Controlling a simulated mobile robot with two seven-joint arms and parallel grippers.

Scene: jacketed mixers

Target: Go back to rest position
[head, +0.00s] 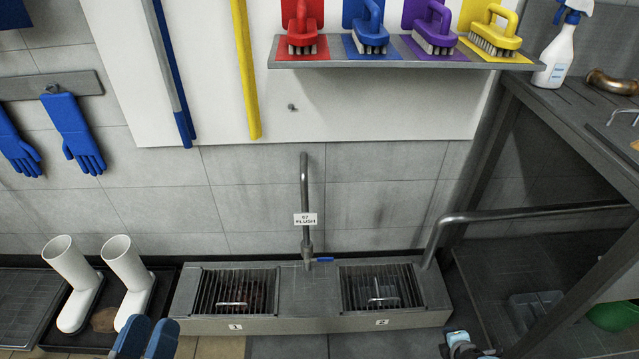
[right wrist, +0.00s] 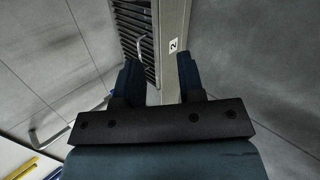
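My left gripper (head: 146,338) shows at the bottom edge of the head view, in front of the white boots. Its two blue fingers look close together, and I cannot tell whether they are apart; no held object shows. My right gripper (right wrist: 158,78) is open in the right wrist view, with its blue fingers apart and nothing held between them. Behind it lies the drain unit's end marked 2 (right wrist: 174,44). A piece of my right arm shows at the bottom right of the head view, beside the drain unit.
The low drain unit (head: 300,325) has two grated openings along the wall. White boots (head: 128,272) stand in a dark tray at left. A metal table (head: 515,80) with a spray bottle (head: 556,55) is at right.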

